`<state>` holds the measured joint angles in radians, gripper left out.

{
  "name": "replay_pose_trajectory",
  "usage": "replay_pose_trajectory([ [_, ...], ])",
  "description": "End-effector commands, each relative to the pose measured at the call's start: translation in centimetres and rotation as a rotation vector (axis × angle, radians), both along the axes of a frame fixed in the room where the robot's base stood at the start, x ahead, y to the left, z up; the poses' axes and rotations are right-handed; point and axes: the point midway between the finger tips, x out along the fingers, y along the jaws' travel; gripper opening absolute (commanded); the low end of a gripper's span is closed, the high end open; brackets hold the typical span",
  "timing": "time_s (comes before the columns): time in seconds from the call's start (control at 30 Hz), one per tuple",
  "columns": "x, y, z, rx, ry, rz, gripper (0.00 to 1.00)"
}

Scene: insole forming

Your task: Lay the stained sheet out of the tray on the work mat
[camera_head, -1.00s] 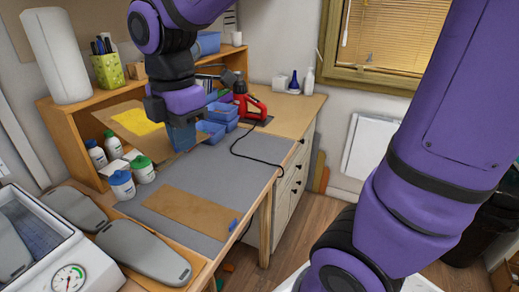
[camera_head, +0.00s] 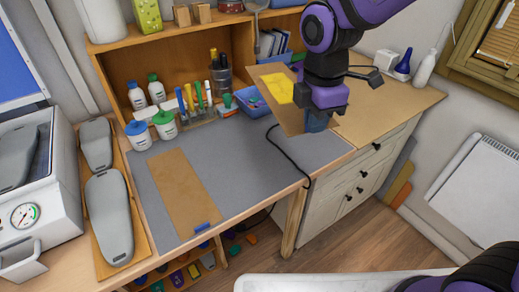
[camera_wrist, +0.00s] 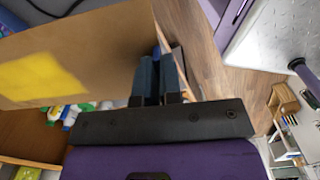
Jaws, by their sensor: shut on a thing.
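My gripper (camera_head: 317,122) is shut on the edge of the stained sheet (camera_head: 291,118), a tan sheet with a yellow patch. The sheet is held tilted above the back right of the grey work mat (camera_head: 262,170). In the wrist view, the sheet (camera_wrist: 110,35) runs left from my gripper's fingers (camera_wrist: 158,72), which pinch its edge. Another plain tan piece (camera_head: 183,188) lies flat on the left part of the mat, with a small blue piece at its front end. I cannot make out the tray for certain.
White bottles and jars (camera_head: 164,124) stand at the mat's back left, beside a pen holder. A blue bin (camera_head: 252,102) stands behind the mat. A dark cable (camera_head: 285,158) crosses its right part. Grey insole forms (camera_head: 109,215) lie at left. The mat's middle is clear.

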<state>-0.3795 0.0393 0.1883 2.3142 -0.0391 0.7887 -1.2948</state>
Motion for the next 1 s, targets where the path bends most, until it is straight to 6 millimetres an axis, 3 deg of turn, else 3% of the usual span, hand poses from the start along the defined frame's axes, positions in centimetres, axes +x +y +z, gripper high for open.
replay_pose_trajectory([
  [0.03,-0.2,1.5,-1.9,-0.005,0.008,0.029,0.00],
  [0.3,-2.4,8.2,-10.9,-0.003,0.004,0.154,0.00],
  [0.5,-5.3,11.6,-16.4,0.005,0.008,0.230,0.00],
  [0.77,-7.2,13.1,-19.5,0.016,0.011,0.273,0.00],
  [0.87,-6.4,12.6,-19.8,0.016,0.012,0.271,0.00],
  [1.0,-3.8,10.9,-20.0,0.016,0.011,0.268,0.00],
])
